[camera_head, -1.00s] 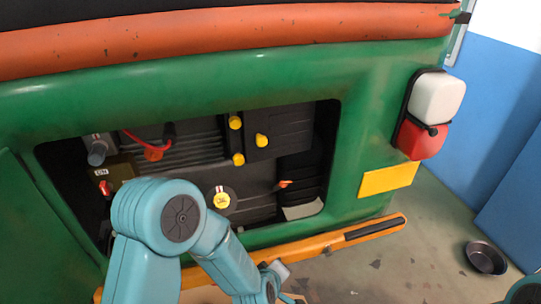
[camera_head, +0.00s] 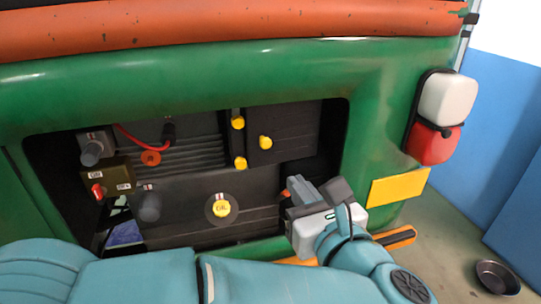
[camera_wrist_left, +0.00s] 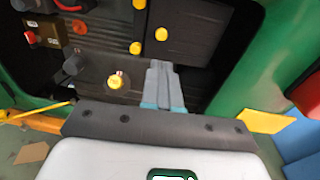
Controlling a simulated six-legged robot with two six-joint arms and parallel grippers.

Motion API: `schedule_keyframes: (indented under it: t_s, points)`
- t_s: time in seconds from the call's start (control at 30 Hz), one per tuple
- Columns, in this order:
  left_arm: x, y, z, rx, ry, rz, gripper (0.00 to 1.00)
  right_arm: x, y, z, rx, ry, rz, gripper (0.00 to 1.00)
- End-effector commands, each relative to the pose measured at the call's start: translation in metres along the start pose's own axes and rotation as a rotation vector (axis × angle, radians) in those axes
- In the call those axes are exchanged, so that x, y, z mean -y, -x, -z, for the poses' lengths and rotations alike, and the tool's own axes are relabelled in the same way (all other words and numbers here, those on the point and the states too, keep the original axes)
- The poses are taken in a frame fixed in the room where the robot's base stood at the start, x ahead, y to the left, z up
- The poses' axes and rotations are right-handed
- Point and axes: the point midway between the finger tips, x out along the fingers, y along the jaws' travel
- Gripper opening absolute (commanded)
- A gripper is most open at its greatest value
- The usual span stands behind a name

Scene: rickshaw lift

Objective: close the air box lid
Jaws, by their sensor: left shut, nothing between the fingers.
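The black panel with a yellow knob (camera_head: 283,133), which looks like the air box lid, is at the upper right of the engine bay in the head view. Two yellow fittings (camera_head: 238,123) line its left edge. It looks roughly flat, but I cannot tell whether it is fully closed. The panel also shows in the left wrist view (camera_wrist_left: 190,32). My left gripper (camera_head: 294,184) is shut and empty, below the panel at the bay's lower right. Its fingertips (camera_wrist_left: 158,68) overlap the dark area under the panel; contact is unclear. The gripper partly hides a small orange-red part.
The green body (camera_head: 200,80) frames the bay. A yellow oil cap (camera_head: 221,208), a red cable (camera_head: 130,137) and a switch box (camera_head: 107,181) are to the left. A yellow plate (camera_head: 398,187) and a red-white lamp (camera_head: 439,118) are to the right. A dark bowl (camera_head: 498,277) lies on the floor.

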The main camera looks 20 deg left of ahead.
Motion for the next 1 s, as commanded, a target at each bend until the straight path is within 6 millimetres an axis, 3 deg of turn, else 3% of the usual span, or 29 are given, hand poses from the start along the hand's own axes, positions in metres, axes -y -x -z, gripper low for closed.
schedule_keyframes:
  t_s: [0.17,0.6,0.8,1.0]
  points:
    - [-0.001,-0.024,-0.003,-0.003,0.002,-0.007,0.00,0.004,0.011,0.000,0.000,0.000,0.000,0.00]
    - [-0.001,-0.114,-0.004,-0.002,-0.003,-0.005,0.00,0.016,0.043,-0.001,0.000,0.000,0.000,0.00]
    - [0.000,-0.134,-0.001,-0.001,-0.002,-0.003,0.00,0.018,0.050,-0.001,0.000,0.000,0.000,0.00]
    - [0.000,-0.139,0.001,-0.001,-0.002,-0.001,0.00,0.018,0.051,-0.001,0.000,0.000,0.000,0.00]
